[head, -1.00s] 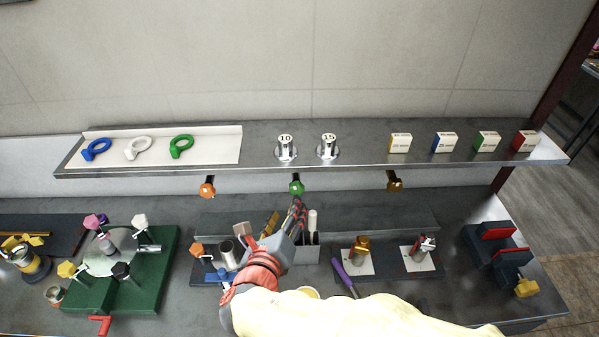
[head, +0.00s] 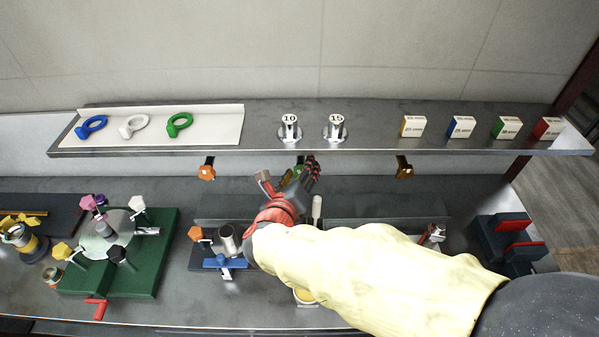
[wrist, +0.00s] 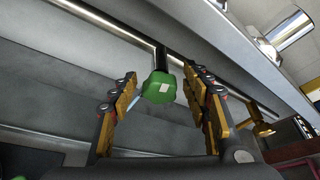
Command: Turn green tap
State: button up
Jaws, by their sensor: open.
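The green tap (wrist: 160,88) is a faceted green knob with a small pale square mark, on a dark stem under the shelf. In the wrist view it sits between the two open fingers of my gripper (wrist: 163,98), near their tips. I see a gap on the right side; on the left I cannot tell whether a finger touches it. In the head view my gripper (head: 291,178) is just below the shelf edge and hides most of the green tap (head: 298,170).
An orange tap (head: 207,172) hangs to the left and a brown tap (head: 404,171) to the right. The shelf (head: 365,143) runs above, holding rings, metal cylinders and small boxes. Below are a green fixture (head: 150,280) and a blue clamp (head: 224,263).

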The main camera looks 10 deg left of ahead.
jog(key=shift+c, duration=1.4)
jog(key=c, duration=0.9)
